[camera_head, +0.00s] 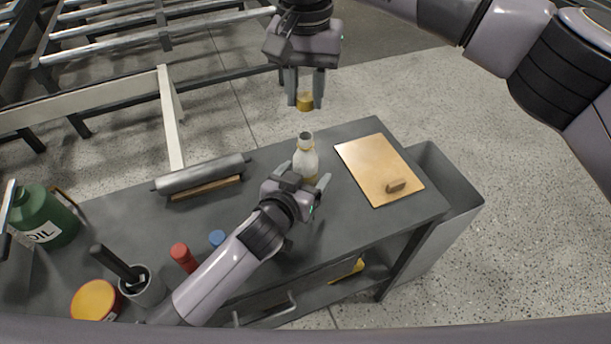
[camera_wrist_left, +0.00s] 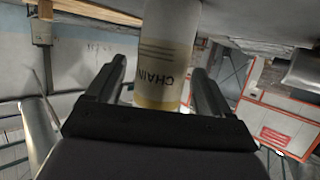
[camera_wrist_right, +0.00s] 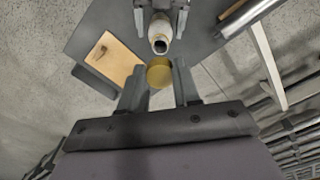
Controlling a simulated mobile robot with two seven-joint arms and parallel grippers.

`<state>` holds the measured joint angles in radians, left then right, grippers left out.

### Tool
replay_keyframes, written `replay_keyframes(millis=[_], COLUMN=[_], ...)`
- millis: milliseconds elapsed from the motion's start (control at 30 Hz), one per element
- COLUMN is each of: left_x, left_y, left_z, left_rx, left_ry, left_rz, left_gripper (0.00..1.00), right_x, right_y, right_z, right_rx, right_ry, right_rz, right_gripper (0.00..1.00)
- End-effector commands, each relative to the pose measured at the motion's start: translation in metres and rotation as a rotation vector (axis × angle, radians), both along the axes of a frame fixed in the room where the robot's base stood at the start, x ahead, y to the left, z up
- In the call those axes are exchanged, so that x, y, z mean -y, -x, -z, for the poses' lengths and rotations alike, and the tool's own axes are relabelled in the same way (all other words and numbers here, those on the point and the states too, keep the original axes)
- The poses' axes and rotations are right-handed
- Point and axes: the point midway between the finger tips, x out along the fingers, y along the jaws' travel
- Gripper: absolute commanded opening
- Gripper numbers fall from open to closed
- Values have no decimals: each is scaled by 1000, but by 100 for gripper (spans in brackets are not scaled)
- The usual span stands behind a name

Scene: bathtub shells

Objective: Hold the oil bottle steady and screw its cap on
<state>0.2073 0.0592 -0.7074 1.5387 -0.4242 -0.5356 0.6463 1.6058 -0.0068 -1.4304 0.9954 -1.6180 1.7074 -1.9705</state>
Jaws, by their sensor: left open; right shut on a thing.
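The oil bottle (camera_head: 306,160) is white with a yellowish lower part and an open dark mouth, upright on the grey bench. In the left wrist view its label on the bottle (camera_wrist_left: 165,60) reads "CHAIN". My left gripper (camera_head: 308,176) is open, with a finger on each side of the bottle; it also shows in the left wrist view (camera_wrist_left: 155,88). My right gripper (camera_head: 305,100) is shut on the yellow cap (camera_head: 304,103), above and beyond the bottle. In the right wrist view the cap (camera_wrist_right: 159,74) sits between the fingertips, apart from the bottle mouth (camera_wrist_right: 160,45).
A wooden board (camera_head: 372,168) lies right of the bottle. A grey roller (camera_head: 201,175) lies left. A green oil can (camera_head: 42,219), a grey cup (camera_head: 143,287), a yellow-lidded tin (camera_head: 95,300), and red (camera_head: 182,256) and blue (camera_head: 217,238) tops stand near my left arm.

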Motion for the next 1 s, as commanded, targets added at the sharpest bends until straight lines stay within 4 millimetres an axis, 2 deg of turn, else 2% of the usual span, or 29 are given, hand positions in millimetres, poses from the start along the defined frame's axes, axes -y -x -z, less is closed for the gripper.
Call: replay_keyframes(millis=[233,667,700,767,933,1000], left_x=[8,10,10,10,9,9], left_y=[-18,-23,-22,-23,-22,-22], left_z=[7,9,9,9,9,9], left_rx=[1,1,1,1,0,0], left_ry=[0,0,0,0,0,0], left_rz=[0,0,0,0,0,0], left_gripper=[81,81,78,58,3,1], right_x=[0,0,0,0,0,0], right_y=[0,0,0,0,0,0], right_z=[0,0,0,0,0,0], right_rx=[0,0,0,0,0,0], right_ry=[0,0,0,0,0,0], right_rz=[0,0,0,0,0,0], right_gripper=[4,4,4,4,4,4])
